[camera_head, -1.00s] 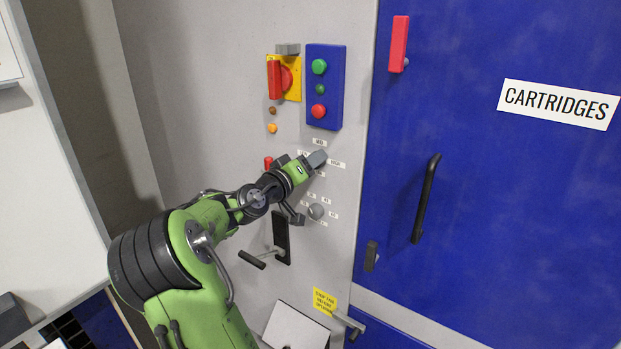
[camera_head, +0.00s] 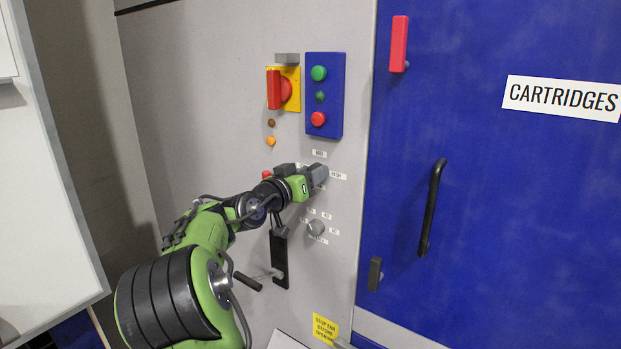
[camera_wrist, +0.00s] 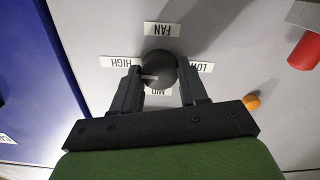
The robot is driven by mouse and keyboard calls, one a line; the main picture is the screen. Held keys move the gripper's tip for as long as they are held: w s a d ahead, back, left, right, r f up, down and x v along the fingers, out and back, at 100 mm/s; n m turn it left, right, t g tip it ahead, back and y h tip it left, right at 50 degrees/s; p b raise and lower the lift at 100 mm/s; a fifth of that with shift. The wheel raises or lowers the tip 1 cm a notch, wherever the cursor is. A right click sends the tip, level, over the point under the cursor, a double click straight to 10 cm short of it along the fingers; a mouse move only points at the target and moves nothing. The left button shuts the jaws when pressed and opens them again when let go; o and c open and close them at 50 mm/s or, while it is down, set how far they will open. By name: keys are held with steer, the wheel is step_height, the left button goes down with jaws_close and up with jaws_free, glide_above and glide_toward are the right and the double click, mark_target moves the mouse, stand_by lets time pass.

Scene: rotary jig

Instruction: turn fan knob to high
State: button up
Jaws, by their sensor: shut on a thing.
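The fan knob (camera_wrist: 161,68) is a dark round knob on the grey panel, seen upside down in the wrist view. A FAN label (camera_wrist: 161,29) is above it there, a HIGH label (camera_wrist: 120,62) to the left, a LOW label (camera_wrist: 200,67) to the right and a partly covered MID label (camera_wrist: 158,92) below. A short pale line on the knob points left, toward the HIGH side. My gripper (camera_wrist: 160,72) is shut on the knob, one finger on each side. In the head view my gripper (camera_head: 318,176) is against the panel and hides the knob.
A second, grey knob (camera_head: 316,228) with several small labels sits just below. A black lever (camera_head: 280,260) is below left. A blue button box (camera_head: 325,95) and a red-yellow switch (camera_head: 283,90) are above. The blue cartridge door (camera_head: 480,200) with a black handle (camera_head: 432,207) is right.

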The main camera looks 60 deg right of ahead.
steer(key=shift+f, duration=0.1)
steer(key=o, duration=1.1)
steer(key=shift+c, duration=0.2)
steer(key=shift+a, duration=0.1)
steer(key=w+a+p, duration=0.1)
steer(key=w+a, duration=0.1)
steer(key=a, duration=1.3)
steer(key=shift+w+a+p, duration=0.2)
steer(key=shift+p, duration=0.15)
